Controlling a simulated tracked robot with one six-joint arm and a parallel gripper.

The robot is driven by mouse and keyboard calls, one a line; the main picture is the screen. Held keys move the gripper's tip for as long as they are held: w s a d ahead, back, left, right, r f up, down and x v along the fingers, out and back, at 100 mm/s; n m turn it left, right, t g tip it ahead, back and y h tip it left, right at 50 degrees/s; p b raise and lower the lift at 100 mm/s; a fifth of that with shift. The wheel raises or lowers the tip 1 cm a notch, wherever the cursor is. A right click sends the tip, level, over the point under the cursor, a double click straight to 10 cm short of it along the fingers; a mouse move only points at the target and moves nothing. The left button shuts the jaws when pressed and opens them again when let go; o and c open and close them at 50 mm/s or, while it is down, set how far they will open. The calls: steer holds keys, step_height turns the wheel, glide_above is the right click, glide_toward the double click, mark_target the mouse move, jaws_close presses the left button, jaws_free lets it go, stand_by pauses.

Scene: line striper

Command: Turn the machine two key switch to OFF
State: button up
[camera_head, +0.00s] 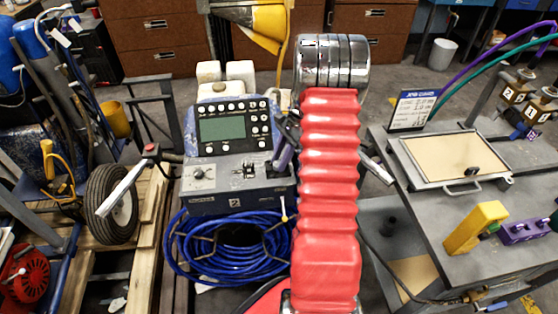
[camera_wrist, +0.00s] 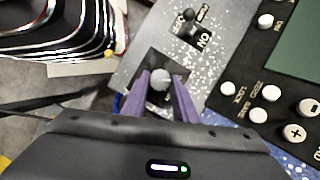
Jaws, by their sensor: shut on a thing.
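Machine two (camera_head: 235,202) stands in the middle of the head view, with a "2" on the front of its grey console. My gripper (camera_head: 279,163) reaches down to the console's right end, with my red-sleeved arm beside it. In the wrist view my purple fingers (camera_wrist: 162,84) are shut on the key switch (camera_wrist: 159,78), which shows as a small rounded silver head on a dark plate. Its lower part and any markings close by are hidden by the fingers, so I cannot read its position.
A black toggle (camera_wrist: 190,24) marked ON sits close to the fingers on the same panel. A display with buttons (camera_head: 222,130) rises behind it. A coiled blue hose (camera_head: 230,250) hangs below. A grey bench (camera_head: 400,210) stands right, a wheel (camera_head: 112,205) left.

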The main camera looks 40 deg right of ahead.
steer(key=shift+w+d+r, duration=0.1)
steer(key=shift+w+d, duration=0.1)
steer(key=o, duration=0.7)
steer(key=shift+c, duration=0.2)
steer(key=o, duration=0.4)
steer(key=shift+a, duration=0.1)
steer(key=shift+s, duration=0.1)
steer(key=v, duration=1.3)
steer(key=shift+r, duration=0.3)
